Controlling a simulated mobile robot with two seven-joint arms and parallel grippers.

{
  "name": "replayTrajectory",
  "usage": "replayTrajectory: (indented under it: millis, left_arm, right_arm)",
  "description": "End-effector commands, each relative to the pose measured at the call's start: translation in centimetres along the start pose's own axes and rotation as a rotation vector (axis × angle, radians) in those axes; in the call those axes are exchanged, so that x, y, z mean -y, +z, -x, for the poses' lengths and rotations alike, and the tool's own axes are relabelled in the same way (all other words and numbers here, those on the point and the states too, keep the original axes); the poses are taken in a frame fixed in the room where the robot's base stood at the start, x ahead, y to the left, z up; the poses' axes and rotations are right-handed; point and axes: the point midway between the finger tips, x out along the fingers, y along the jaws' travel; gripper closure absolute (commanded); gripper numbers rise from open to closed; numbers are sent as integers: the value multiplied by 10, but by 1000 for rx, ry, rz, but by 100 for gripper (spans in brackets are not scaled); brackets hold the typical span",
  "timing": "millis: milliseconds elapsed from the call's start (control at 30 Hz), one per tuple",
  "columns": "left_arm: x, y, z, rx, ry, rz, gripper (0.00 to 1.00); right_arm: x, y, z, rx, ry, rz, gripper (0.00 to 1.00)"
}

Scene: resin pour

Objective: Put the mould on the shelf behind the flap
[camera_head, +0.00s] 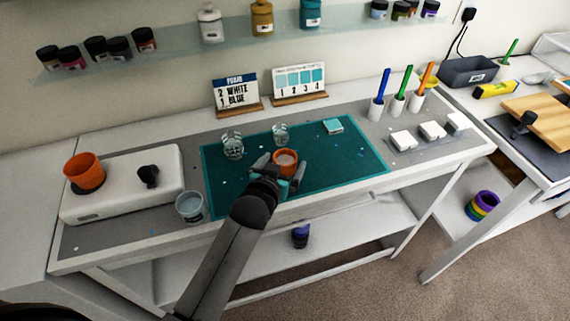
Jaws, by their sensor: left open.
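My left gripper (287,178) is open over the front part of the teal mat (352,158). An orange cup (285,158) with pale contents stands on the mat just beyond its fingers. I cannot tell whether they touch it. Several white square blocks (402,141) sit on a grey strip at the table's right; they may be moulds, but I cannot tell. A small light-teal square (333,126) lies on the mat's far right part. A lower shelf (345,232) runs under the table. I cannot make out a flap. My right gripper is not in view.
A white box (118,192) with a black knob carries another orange cup (85,172) at the left. Clear cups (190,207) stand near the mat. Pens in white holders (376,109) stand behind the white blocks. A glass wall shelf (175,55) holds jars and bottles.

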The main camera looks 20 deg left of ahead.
Motion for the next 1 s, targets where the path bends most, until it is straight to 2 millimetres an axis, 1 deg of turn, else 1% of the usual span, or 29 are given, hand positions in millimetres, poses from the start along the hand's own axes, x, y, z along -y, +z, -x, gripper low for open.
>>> replayTrajectory:
  millis: [33, 67, 800, 833, 867, 900, 1000]
  left_arm:
    - [0, 0, 0, 0, 0, 0, 0]
    - [0, 0, 0, 0, 0, 0, 3]
    - [0, 0, 0, 1, 0, -1, 87]
    - [0, 0, 0, -1, 0, -1, 88]
    - [0, 0, 0, -1, 0, -1, 93]
    - [0, 0, 0, -1, 0, -1, 97]
    - [0, 0, 0, 0, 0, -1, 97]
  right_arm:
    - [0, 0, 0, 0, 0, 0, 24]
    - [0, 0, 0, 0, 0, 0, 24]
    - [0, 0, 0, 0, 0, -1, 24]
    - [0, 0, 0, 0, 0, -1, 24]
    - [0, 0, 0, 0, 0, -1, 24]
    - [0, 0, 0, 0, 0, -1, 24]
    - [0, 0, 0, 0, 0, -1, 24]
